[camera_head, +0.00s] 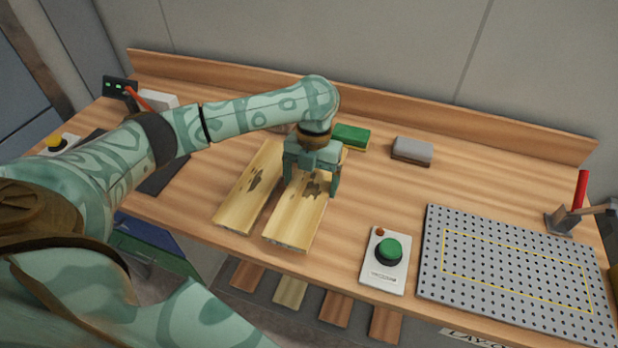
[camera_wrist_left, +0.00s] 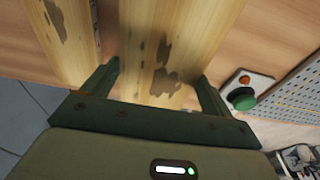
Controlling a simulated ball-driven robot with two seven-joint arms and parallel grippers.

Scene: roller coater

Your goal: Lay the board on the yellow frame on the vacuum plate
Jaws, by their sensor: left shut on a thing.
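Two pale wooden boards with dark stains lie side by side on the bench, a left board (camera_head: 243,200) and a right board (camera_head: 293,222). My left gripper (camera_head: 311,178) is over the right board, shut on it, with one finger at each long edge; the left wrist view shows the same board (camera_wrist_left: 165,60) between the fingers (camera_wrist_left: 160,85). Whether the board is clear of the bench I cannot tell. The grey perforated vacuum plate (camera_head: 432,275) with a yellow frame (camera_head: 520,297) on it lies at the right, bare. My right gripper is not in view.
A vacuum box (camera_head: 374,278) with a green button stands between the boards and the plate. A red-handled clamp (camera_head: 562,216) stands at the plate's far right corner. Green (camera_head: 351,137) and grey (camera_head: 412,151) blocks lie behind. A wooden ledge (camera_head: 450,118) runs along the back.

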